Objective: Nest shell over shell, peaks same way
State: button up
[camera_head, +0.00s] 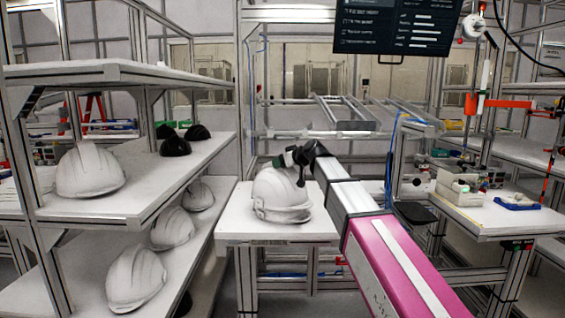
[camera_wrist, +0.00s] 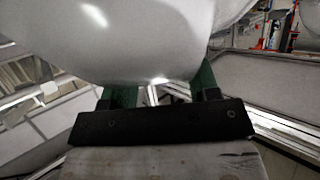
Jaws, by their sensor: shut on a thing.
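A white helmet shell (camera_head: 277,187) is at the small white table (camera_head: 245,226) in the middle of the head view. A second rim line (camera_head: 284,214) shows at its lower edge, which looks like another white shell close beneath it. I cannot tell how fully the two are seated or whether their peaks match. In the wrist view the smooth white shell (camera_wrist: 140,38) fills the top, against the green fingertips of my gripper (camera_wrist: 163,88). The held edge is hidden.
A shelf rack on the left holds a white shell (camera_head: 90,170) and dark shells (camera_head: 175,146) on its middle level. More white shells (camera_head: 136,278) stand on the lower level. A workbench (camera_head: 490,215) with small parts is at right. A monitor (camera_head: 395,28) hangs above.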

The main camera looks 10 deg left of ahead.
jog(key=shift+f, duration=0.15)
jog(key=o, duration=1.5)
jog(key=shift+o, duration=0.2)
jog(key=shift+d, duration=0.1)
jog(key=v, duration=1)
jog(key=shift+s+d, duration=0.2)
jog(key=shift+d, duration=0.05)
